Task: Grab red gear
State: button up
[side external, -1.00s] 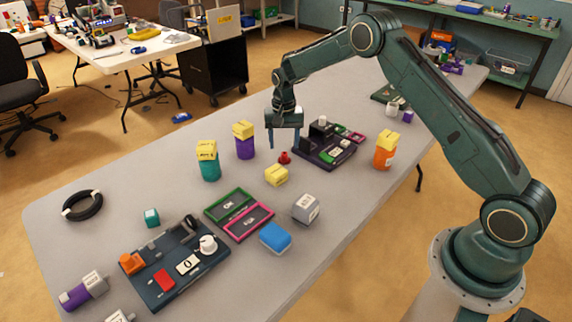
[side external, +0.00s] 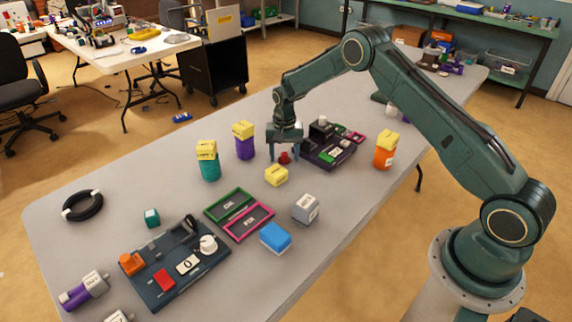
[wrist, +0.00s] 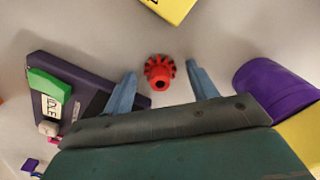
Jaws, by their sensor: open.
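The small red gear (side external: 284,158) lies on the grey table, left of the dark board. It also shows in the wrist view (wrist: 160,71) with its teeth and a dark centre hole. My gripper (side external: 284,155) is low over the table with its fingers pointing down on either side of the gear. In the wrist view my gripper (wrist: 160,78) has its two blue-grey fingers wide apart, with the gear between and slightly beyond their tips. A gap shows on both sides of the gear. My gripper is open and empty.
A dark board (side external: 325,150) with raised parts stands close on the right. A purple cylinder with a yellow top (side external: 245,147) stands on the left. A yellow block (side external: 276,175) lies just in front of the gear. Bare table (side external: 330,200) shows further right.

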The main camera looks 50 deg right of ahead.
aim_at(284, 161)
jog(key=c, duration=1.1)
jog(key=shift+o, duration=0.2)
notch_tip(284, 161, up, 20)
dwell(0.3)
dwell(0.5)
